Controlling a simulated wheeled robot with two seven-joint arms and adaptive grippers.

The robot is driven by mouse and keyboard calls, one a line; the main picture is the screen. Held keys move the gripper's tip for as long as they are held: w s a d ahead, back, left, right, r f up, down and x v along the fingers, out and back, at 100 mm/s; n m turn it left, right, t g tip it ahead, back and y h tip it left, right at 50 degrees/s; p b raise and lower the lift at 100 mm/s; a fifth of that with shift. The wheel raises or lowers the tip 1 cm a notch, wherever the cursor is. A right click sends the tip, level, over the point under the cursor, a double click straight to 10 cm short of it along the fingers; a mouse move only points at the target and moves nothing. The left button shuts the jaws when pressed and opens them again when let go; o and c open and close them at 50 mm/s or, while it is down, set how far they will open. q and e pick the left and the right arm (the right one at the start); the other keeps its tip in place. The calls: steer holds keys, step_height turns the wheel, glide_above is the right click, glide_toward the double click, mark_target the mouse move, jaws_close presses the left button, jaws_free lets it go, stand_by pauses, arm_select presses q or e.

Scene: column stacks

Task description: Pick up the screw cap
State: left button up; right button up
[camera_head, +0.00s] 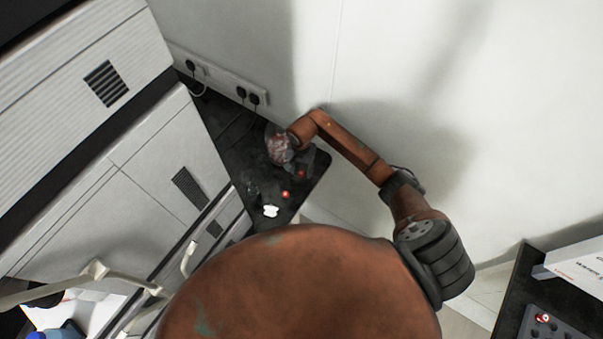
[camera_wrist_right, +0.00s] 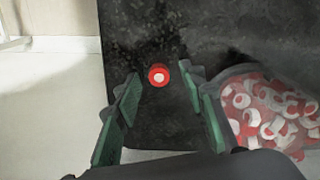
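A small red screw cap with a white centre (camera_wrist_right: 158,76) lies on the dark worktop (camera_wrist_right: 140,45). My right gripper (camera_wrist_right: 161,98) is open, with its green-padded fingers on either side of the cap in the wrist picture and a visible gap to each. In the head view my right arm reaches over from the right to the worktop, and its gripper (camera_head: 305,160) is dark and hard to make out. Two small red spots, one brighter (camera_head: 285,194) and one fainter (camera_head: 301,174), show there; I cannot tell which is this cap. My left gripper is not in view.
A clear container of red and white caps (camera_wrist_right: 268,112) stands right of my right gripper and also shows in the head view (camera_head: 279,148). A white object (camera_head: 270,211) lies at the worktop's near edge. Grey cabinets (camera_head: 150,170) stand left; a wall (camera_head: 400,90) is behind.

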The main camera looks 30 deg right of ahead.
steer(key=shift+c, duration=0.4)
steer(key=c, duration=0.7)
steer(key=shift+r, duration=0.1)
